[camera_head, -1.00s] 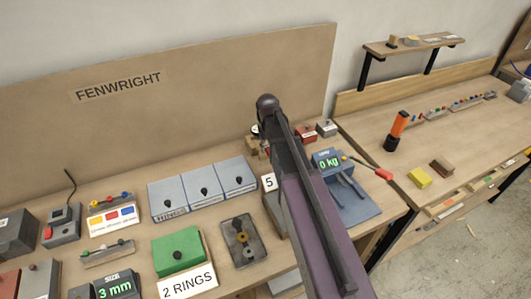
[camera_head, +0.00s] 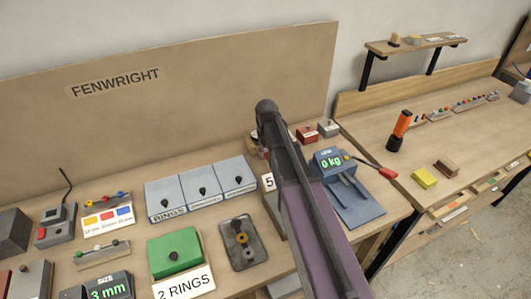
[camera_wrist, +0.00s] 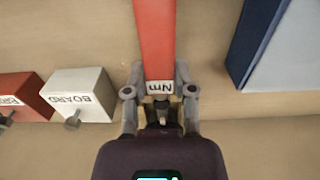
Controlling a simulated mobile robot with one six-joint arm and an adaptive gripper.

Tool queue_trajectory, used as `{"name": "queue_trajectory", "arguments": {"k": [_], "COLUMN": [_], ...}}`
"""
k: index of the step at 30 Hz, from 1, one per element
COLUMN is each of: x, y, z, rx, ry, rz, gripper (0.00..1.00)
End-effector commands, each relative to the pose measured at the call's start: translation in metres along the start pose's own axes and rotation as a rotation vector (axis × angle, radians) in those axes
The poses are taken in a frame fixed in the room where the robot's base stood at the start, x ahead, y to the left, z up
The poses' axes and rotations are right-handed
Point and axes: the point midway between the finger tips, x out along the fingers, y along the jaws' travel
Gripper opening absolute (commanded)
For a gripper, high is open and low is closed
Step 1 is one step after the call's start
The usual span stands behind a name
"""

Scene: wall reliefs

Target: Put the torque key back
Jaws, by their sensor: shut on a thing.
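The key's other end runs out of the top of the picture. In the head view my purple and dark arm hides the gripper and the key. Whether the key touches the bench or any holder cannot be told.
A red box (camera_wrist: 22,97) and a white "BOARD" box (camera_wrist: 78,95) are left of my gripper in the wrist view. A "0 kg" device (camera_head: 328,161) with a red-ended lever (camera_head: 387,173) stands right of my arm. A green box (camera_head: 174,251) and lidded grey boxes (camera_head: 201,188) are left.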

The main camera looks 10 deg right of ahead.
Motion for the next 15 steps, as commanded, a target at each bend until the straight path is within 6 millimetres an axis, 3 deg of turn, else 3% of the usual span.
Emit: {"name": "queue_trajectory", "arguments": {"k": [2, 3, 6, 15], "x": [0.0030, 0.0031, 0.0022, 0.0022], "y": [0.0002, 0.0002, 0.0003, 0.0006], "z": [0.0001, 0.0001, 0.0001, 0.0002], "rx": [0.000, 0.000, 0.000, 0.001], "ry": [0.000, 0.000, 0.000, 0.000], "rz": [0.000, 0.000, 0.000, 0.000], "gripper": [0.00, 0.37, 0.66, 0.68]}}
